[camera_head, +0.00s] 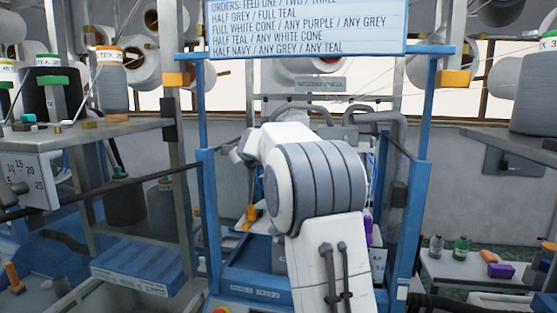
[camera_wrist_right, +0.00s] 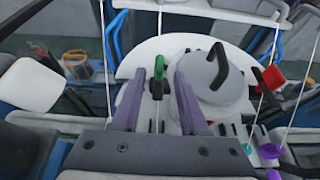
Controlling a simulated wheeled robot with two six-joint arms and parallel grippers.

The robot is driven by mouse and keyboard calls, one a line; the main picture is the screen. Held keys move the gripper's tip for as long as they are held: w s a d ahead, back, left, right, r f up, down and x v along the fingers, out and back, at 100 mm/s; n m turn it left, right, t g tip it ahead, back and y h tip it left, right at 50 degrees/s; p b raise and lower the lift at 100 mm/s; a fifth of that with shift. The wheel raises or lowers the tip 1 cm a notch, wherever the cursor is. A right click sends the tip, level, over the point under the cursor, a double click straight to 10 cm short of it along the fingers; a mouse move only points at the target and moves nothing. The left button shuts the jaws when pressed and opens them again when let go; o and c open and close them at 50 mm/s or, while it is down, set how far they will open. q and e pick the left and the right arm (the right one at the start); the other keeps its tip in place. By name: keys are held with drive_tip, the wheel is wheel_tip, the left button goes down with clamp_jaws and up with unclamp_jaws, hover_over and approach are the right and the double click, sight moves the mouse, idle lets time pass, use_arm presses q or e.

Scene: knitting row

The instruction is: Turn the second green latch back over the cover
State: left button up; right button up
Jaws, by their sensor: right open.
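A green latch (camera_wrist_right: 158,68) shows in the right wrist view, with a dark stem below it, on a pale rounded plate (camera_wrist_right: 190,46). Just right of it is a round grey cover (camera_wrist_right: 232,86) with a dark handle. The latch stands beside the cover, not across it. My right gripper (camera_wrist_right: 157,80) is open, its two purple-grey fingers on either side of the latch. I cannot tell whether they touch it. In the head view my right arm hides this gripper, the latch and the cover. My left gripper is not in view.
White yarns (camera_wrist_right: 300,88) run close by on the right, near a red part (camera_wrist_right: 272,78) and purple and teal pieces. A blue frame (camera_head: 207,200) stands around my right arm in the head view. A side table (camera_head: 450,268) with bottles is at the right.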

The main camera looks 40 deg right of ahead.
drive_tip(key=shift+p+x, duration=0.55)
drive_tip(key=shift+x, duration=1.65)
clamp_jaws()
